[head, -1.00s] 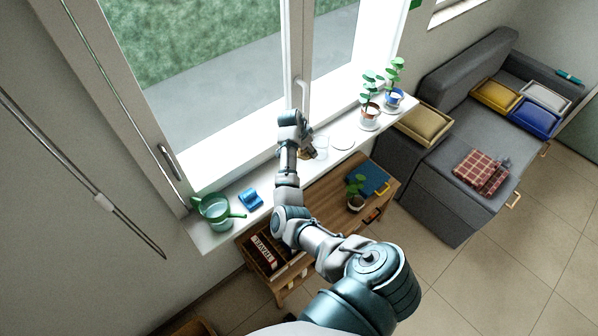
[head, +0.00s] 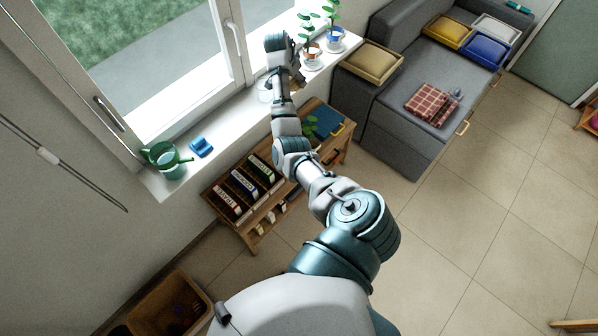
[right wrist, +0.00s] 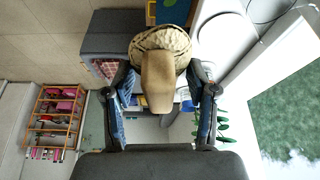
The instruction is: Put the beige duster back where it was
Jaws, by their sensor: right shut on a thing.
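The beige duster (right wrist: 160,82) is in my right gripper (right wrist: 162,90), between its two fingers in the right wrist view. Its tan handle faces the camera and its bulging, textured head lies beyond. In the head view my right gripper (head: 295,78) is over the windowsill (head: 235,108), close to the potted plants. Only a small brownish part of the duster shows there, and the arm hides the rest. I cannot tell whether the duster touches the sill. My left gripper is in neither current view.
Two potted plants on saucers (head: 312,52) (head: 336,38) stand right of the gripper. A green watering can (head: 165,160) and a blue object (head: 201,147) sit at the sill's left. A wooden shelf (head: 245,195) with books stands below. A grey sofa (head: 410,95) with trays is at right.

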